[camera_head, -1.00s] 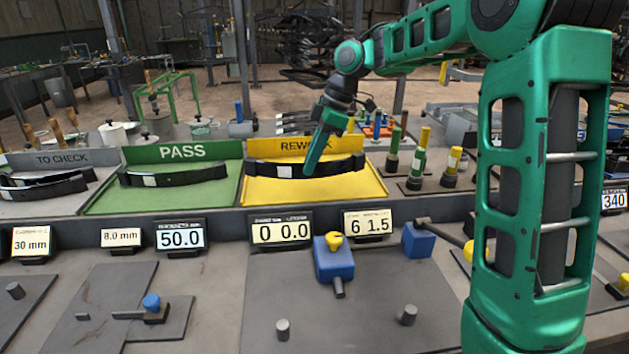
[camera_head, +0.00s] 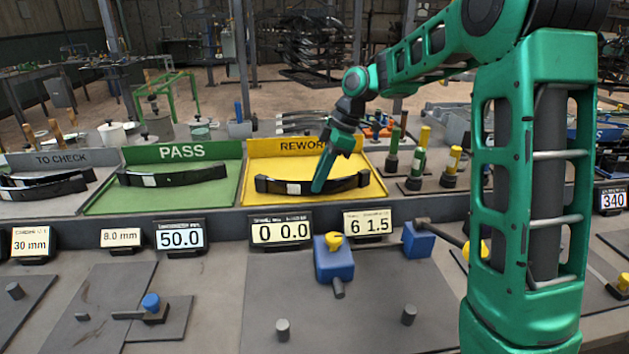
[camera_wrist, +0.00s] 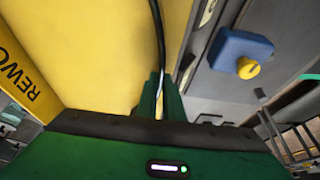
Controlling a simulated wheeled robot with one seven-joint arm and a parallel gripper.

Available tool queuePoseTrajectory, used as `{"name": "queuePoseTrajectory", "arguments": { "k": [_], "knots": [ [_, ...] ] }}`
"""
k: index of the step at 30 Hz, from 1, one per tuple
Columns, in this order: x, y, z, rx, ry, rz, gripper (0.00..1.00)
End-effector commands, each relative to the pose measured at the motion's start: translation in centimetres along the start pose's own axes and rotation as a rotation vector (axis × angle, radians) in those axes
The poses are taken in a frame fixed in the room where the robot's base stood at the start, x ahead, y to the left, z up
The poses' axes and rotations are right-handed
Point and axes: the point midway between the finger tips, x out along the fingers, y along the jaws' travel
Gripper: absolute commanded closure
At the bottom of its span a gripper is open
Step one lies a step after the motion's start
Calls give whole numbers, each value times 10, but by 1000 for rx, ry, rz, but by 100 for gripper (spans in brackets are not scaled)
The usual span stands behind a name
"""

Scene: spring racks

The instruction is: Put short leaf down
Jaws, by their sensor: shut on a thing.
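My gripper (camera_head: 319,186) reaches down over the yellow REWORK tray (camera_head: 262,162) and is shut on a short, dark, slightly curved leaf (camera_head: 274,185) near its middle. The leaf lies level across the tray, low over its floor, with a pale label left of the fingers. I cannot tell whether it touches the floor. In the wrist view the leaf (camera_wrist: 158,28) shows edge-on as a thin dark strip running up from between the green fingers (camera_wrist: 160,95), with the yellow tray floor beside it.
The green PASS tray (camera_head: 103,197) to the left holds another dark leaf (camera_head: 172,177). The grey TO CHECK tray (camera_head: 60,158) holds several leaves. Upright coloured-handled tools (camera_head: 418,165) stand close right of the yellow tray. Displays and a blue block (camera_head: 334,259) are in front.

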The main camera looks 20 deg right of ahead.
Motion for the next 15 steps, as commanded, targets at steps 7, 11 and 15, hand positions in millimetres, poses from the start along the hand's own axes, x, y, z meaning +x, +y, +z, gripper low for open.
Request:
{"name": "queuePoseTrajectory", "arguments": {
  "k": [7, 11, 15],
  "knots": [
    [1, 0, 0, -1, 0, -1, 74],
    [1, 0, 0, -1, 0, -1, 74],
    [-2, 0, -1, -1, 0, 0, 74]
  ]
}}
